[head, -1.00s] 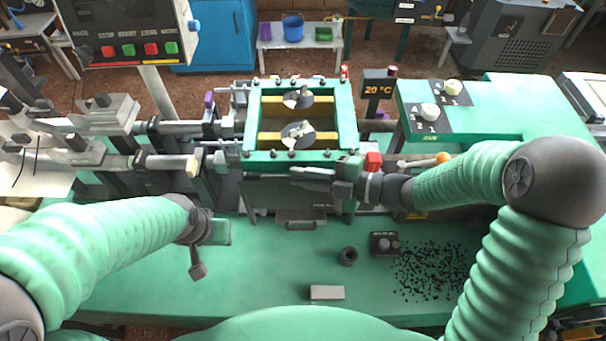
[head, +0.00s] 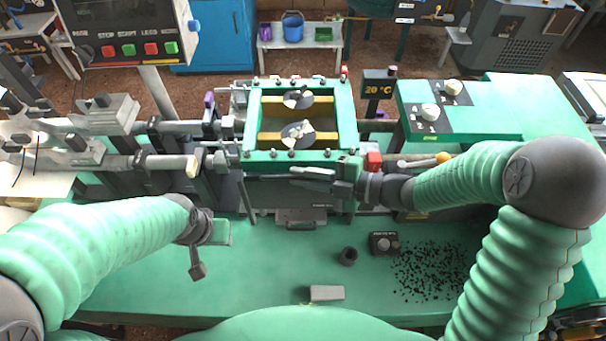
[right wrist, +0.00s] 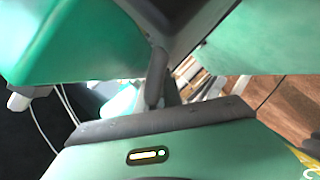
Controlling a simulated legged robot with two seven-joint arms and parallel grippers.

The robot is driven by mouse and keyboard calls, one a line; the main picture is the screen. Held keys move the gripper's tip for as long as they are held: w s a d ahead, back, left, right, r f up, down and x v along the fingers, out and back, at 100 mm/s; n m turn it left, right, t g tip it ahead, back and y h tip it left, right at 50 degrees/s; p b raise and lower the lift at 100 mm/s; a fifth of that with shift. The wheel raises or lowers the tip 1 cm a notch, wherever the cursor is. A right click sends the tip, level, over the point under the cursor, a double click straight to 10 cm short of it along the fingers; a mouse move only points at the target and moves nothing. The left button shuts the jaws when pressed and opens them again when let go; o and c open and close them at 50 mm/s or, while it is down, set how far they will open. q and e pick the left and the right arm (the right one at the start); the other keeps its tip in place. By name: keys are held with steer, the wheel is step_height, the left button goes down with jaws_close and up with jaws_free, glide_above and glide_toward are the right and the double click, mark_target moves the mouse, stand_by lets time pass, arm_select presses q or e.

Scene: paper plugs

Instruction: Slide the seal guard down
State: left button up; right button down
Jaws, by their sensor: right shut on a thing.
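A green-framed machine box (head: 252,120) stands at the middle of the bench with its top open. A dark panel (head: 285,192), which looks to be the seal guard, is on its near side. My right gripper (head: 300,174) reaches from the right across this panel at its upper edge, shut on it as far as I can see. The right wrist view shows the dark fingers (right wrist: 157,80) close together at a dark strip (right wrist: 165,124); the exact contact is hidden. My left gripper (head: 200,240) hangs over the bench on the left, away from the panel; its jaws are unclear.
A grey handle (head: 300,218) sits below the panel. A dark ring (head: 348,256), a small knob box (head: 384,244), a grey block (head: 327,292) and scattered black bits (head: 435,272) lie on the green bench. Steel rods (head: 170,162) run on the left.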

step_height(320, 180, down, 3)
steer(key=shift+f+b, duration=0.2)
steer(key=shift+b, duration=1)
steer(key=c, duration=1.8)
jaws_free()
steer(key=shift+o, duration=0.2)
steer(key=shift+s+r, duration=0.1)
steer(key=shift+d, duration=0.15)
steer(key=v, duration=1.6)
steer(key=shift+s+d, duration=0.2)
steer(key=shift+d, duration=0.1)
